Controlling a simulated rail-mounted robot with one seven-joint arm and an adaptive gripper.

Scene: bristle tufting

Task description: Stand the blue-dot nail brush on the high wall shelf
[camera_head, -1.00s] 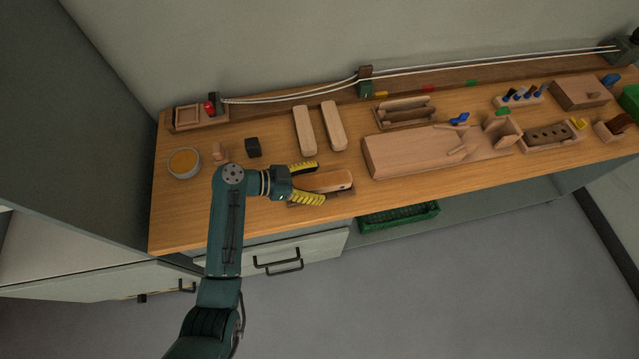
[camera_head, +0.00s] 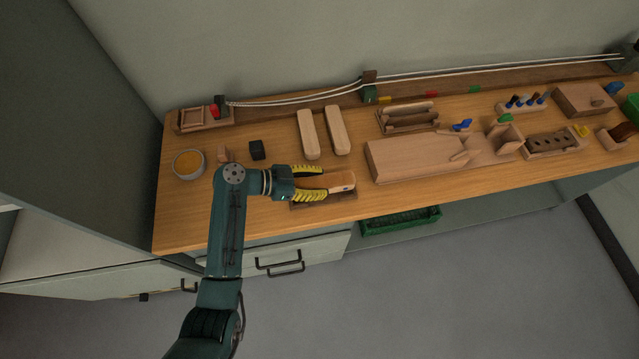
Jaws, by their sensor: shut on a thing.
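My gripper (camera_head: 324,181) has its yellow fingers shut on a wooden brush (camera_head: 342,181), one finger along each long side. The brush lies low over a dark flat holder (camera_head: 323,201) near the bench's front edge. I cannot tell whether it touches the holder. A small mark shows near its right end, but its colour is too small to tell, so I cannot confirm the blue dot. The fingers hide its left part. The high wall shelf is not in view.
Two pale wooden blocks (camera_head: 308,134) lie behind the gripper. A dark block (camera_head: 256,150) and a bowl with orange content (camera_head: 188,164) stand to the left. A large wooden fixture (camera_head: 410,158) is to the right. White cords (camera_head: 300,97) run along the wall.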

